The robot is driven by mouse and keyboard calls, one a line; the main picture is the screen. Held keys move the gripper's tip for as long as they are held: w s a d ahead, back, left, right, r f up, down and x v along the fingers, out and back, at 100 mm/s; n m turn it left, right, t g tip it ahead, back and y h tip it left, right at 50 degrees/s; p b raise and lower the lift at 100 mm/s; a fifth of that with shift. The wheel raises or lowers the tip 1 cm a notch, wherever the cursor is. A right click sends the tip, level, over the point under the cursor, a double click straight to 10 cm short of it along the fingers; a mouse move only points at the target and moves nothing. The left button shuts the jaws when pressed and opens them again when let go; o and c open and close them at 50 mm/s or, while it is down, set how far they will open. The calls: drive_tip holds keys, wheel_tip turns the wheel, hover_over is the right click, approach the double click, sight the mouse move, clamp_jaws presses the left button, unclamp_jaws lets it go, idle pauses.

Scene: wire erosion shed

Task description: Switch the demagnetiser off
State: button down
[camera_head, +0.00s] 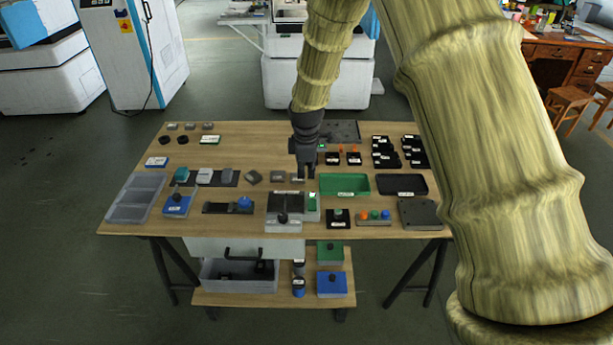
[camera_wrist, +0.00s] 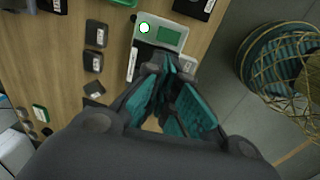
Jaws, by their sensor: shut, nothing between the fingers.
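My gripper (camera_head: 303,178) points down, just behind the box in the head view. It also shows in the wrist view (camera_wrist: 172,65), with teal pads, shut and empty. It hides much of the box there, and I cannot tell whether they touch.
A green tray (camera_head: 345,184) and a black tray (camera_head: 402,185) lie to the right. Bare wood (camera_head: 250,140) shows at the back.

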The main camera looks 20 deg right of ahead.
sight(312, 205)
drive_tip(key=shift+w+d+f+p, duration=0.1)
drive_tip(key=shift+w+f+p, duration=0.2)
drive_tip(key=shift+f+p, duration=1.15)
drive_tip(key=shift+w+d+f+p, duration=0.1)
drive_tip(key=shift+w+f, duration=0.15)
drive_tip(key=shift+f, duration=2.45)
drive_tip(key=shift+w+f+p, duration=0.3)
drive_tip(key=shift+f+p, duration=0.5)
drive_tip(key=shift+f, duration=1.3)
drive_tip(key=shift+d+f, duration=0.1)
drive_tip(key=shift+d, duration=0.05)
